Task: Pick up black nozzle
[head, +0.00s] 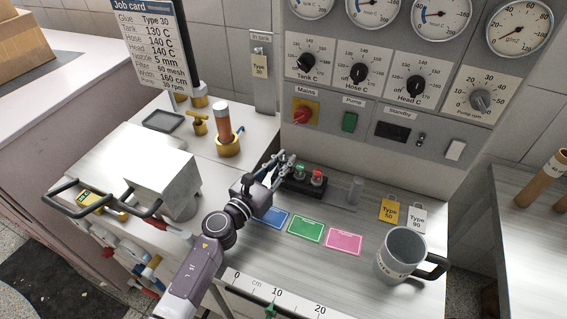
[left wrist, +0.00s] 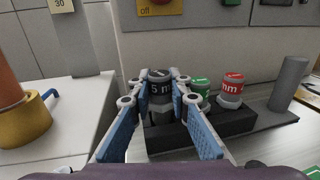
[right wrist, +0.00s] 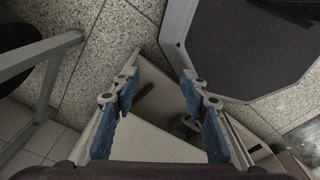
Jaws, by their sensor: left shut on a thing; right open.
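The black nozzle (left wrist: 161,88) shows in the left wrist view, with a "5 m" marking on its dark cap. My left gripper (head: 283,162) is shut on it, one fingertip on each side. The nozzle is upright at the left end of a black rack (left wrist: 220,126); I cannot tell whether it is lifted clear of its seat. In the head view the gripper mostly hides it. A green nozzle (left wrist: 201,92) and a red nozzle (left wrist: 232,88) stand in the rack to its right. My right gripper (right wrist: 160,82) is open and empty above the floor.
A grey cylinder (head: 355,191) stands right of the rack. Blue, green (head: 306,229) and pink (head: 343,241) cards lie in front. A grey mug (head: 401,254) is at the right. A brass-based post (head: 226,128) stands at the back left. The control panel (head: 400,120) rises behind.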

